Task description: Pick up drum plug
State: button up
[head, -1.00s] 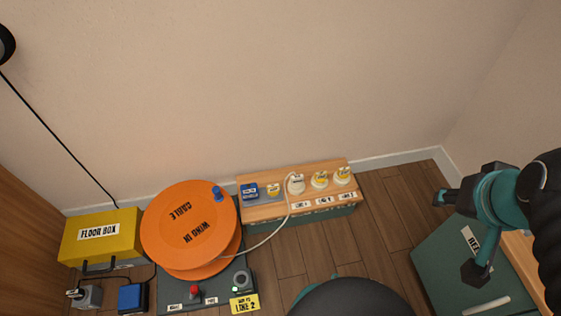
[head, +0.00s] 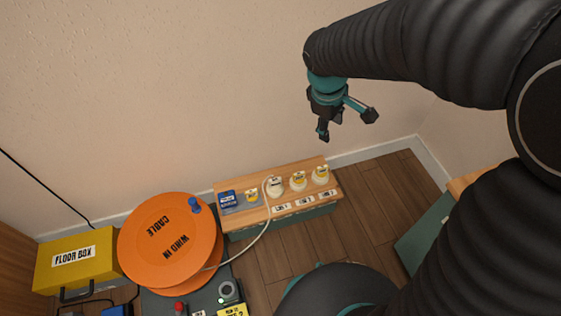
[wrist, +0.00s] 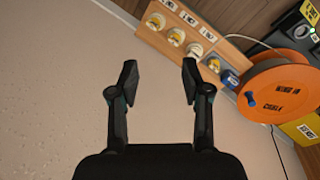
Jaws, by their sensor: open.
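The drum plug (head: 274,188) is a white round plug seated in the row on the wooden socket board. Its pale cable (head: 258,240) loops down to the orange cable drum (head: 165,240). In the wrist view the white plug (wrist: 195,50) sits near the top, with its cable running right toward the drum (wrist: 275,92). My gripper (head: 346,122) is open and empty, above and to the right of the board in the head view. In the wrist view its spread fingers (wrist: 160,75) point toward the board, apart from the plug.
The socket board (head: 306,200) also bears several yellow-marked units and a blue block (head: 228,199). A yellow floor box (head: 75,258) stands left of the drum. A grey control panel (head: 200,298) lies in front. The wall (head: 180,90) is close behind; wooden floor (head: 365,205) shows at right.

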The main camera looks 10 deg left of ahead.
jog(key=w+a+f+n+h, duration=0.15)
jog(key=a+f+n, duration=0.45)
jog(key=a+f, duration=0.6)
jog(key=n, duration=0.5)
send_near(275, 179)
jog(key=shift+h, duration=0.45)
jog(key=f, duration=0.3)
jog(key=f+b, duration=0.1)
jog(key=f, duration=0.1)
jog(key=shift+d, duration=0.4)
jog(key=shift+w+x, duration=0.2)
jog(key=shift+x, duration=1.1)
jog(key=shift+w+x, duration=0.25)
jog(key=shift+x, duration=1.1)
jog(key=shift+r, duration=0.15)
grip_shut()
